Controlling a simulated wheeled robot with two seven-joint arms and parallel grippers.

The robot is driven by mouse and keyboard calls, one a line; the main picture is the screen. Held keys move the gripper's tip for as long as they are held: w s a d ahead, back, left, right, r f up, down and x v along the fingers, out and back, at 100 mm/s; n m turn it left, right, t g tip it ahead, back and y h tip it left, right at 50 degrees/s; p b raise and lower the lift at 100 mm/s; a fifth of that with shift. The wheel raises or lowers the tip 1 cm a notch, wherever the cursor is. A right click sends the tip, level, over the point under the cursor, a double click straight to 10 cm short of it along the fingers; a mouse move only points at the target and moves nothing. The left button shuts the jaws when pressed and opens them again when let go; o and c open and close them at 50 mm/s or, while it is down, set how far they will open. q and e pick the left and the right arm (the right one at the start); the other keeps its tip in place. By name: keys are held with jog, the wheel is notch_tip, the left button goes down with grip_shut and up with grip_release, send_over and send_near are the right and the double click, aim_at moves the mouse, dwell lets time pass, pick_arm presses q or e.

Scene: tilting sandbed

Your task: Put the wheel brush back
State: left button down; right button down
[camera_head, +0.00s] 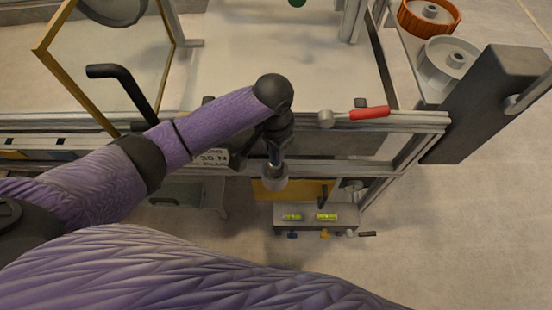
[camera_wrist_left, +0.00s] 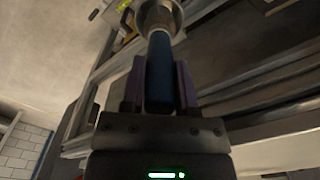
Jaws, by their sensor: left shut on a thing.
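My left gripper (camera_head: 276,143) reaches over the front edge of the sandbed frame and points down. In the left wrist view my left gripper (camera_wrist_left: 160,92) is shut on the dark blue handle of the wheel brush (camera_wrist_left: 160,62), one finger on each side. The brush's pale round head (camera_wrist_left: 160,14) points away from the gripper. In the head view the wheel brush (camera_head: 275,178) hangs below the gripper, in front of the frame's rails; its handle is mostly hidden. My right gripper is not in view.
A red-handled tool (camera_head: 366,114) lies on the front rail. A box with two yellow-green vials (camera_head: 310,217) sits low in front. A gold-edged clear panel (camera_head: 107,60) stands at left. Floor at right is clear.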

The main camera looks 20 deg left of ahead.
aim_at(274, 157)
pick_arm(q)
notch_tip(274, 157, down, 4)
jog(key=shift+r+b, duration=0.1)
jog(key=shift+b, duration=0.6)
jog(key=shift+r, duration=0.15)
jog(key=shift+f, duration=0.2)
jog(key=shift+c, duration=1.8)
grip_release()
jog(key=shift+r, duration=0.15)
